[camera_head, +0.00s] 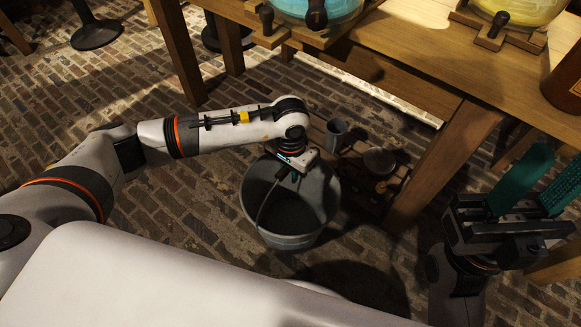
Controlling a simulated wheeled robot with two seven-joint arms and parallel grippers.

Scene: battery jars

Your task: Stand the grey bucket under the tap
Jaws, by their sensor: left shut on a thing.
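The grey bucket (290,238) is upright at the middle of the view, near the brick floor. I cannot tell whether it touches the floor. My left gripper (284,172) reaches down over its far rim and is shut on the bucket; the fingertips are mostly hidden. Wooden taps (316,14) show at the table edge by the jar of blue liquid (335,8), up and beyond the bucket. Another wooden tap (497,24) is by the yellow jar (510,8). My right gripper (524,190), with teal fingers apart, is open and empty at the right.
The wooden table (420,50) has legs (440,165) to the right of the bucket. A low wooden rack (350,160) with a grey cup (337,133) and a bowl (379,161) stands beyond the bucket. Brick floor (150,220) is clear on the left.

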